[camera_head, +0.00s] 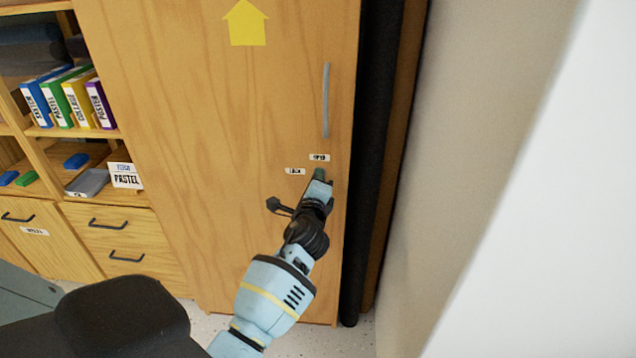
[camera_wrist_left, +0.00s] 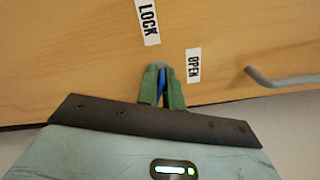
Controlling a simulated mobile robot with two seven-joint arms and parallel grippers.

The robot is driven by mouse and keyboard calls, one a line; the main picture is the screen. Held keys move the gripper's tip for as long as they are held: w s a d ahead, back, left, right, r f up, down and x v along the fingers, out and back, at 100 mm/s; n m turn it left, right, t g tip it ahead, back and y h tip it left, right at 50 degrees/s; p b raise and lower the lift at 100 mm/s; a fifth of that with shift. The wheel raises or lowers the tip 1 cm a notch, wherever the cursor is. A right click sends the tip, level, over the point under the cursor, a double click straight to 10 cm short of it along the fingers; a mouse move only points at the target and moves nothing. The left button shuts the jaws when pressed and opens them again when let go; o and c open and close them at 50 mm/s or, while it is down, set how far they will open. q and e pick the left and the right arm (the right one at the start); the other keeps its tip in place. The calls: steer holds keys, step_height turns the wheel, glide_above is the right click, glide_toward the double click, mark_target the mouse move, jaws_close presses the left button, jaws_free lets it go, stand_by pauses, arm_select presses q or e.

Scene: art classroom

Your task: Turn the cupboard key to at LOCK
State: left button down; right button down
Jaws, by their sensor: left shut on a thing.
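The wooden cupboard door (camera_head: 215,130) fills the middle of the head view. A LOCK label (camera_head: 295,171) and an OPEN label (camera_head: 319,157) are on it near its right edge; both labels show in the left wrist view, LOCK (camera_wrist_left: 148,20) and OPEN (camera_wrist_left: 194,65). My left gripper (camera_head: 319,175) is at the door just below the OPEN label and right of the LOCK label. In the left wrist view its green fingers (camera_wrist_left: 162,86) are shut on the blue key (camera_wrist_left: 161,77). The fingers hide most of the key, so its exact angle is unclear. My right gripper is out of view.
A grey door handle (camera_head: 326,100) stands out above the labels. A yellow arrow (camera_head: 246,23) is higher on the door. Shelves with several coloured binders (camera_head: 75,98) and drawers (camera_head: 124,237) are at left. A pale wall (camera_head: 460,120) is close on the right.

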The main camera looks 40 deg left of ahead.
arm_select(q)
steer(key=n+b, duration=0.1)
steer(key=n, duration=0.2)
steer(key=shift+f, duration=0.15)
steer(key=shift+n+b, duration=0.3)
steer(key=shift+n, duration=0.5)
steer(key=c, duration=1.6)
jaws_free()
steer(key=v, duration=0.8)
steer(key=shift+w, duration=0.1)
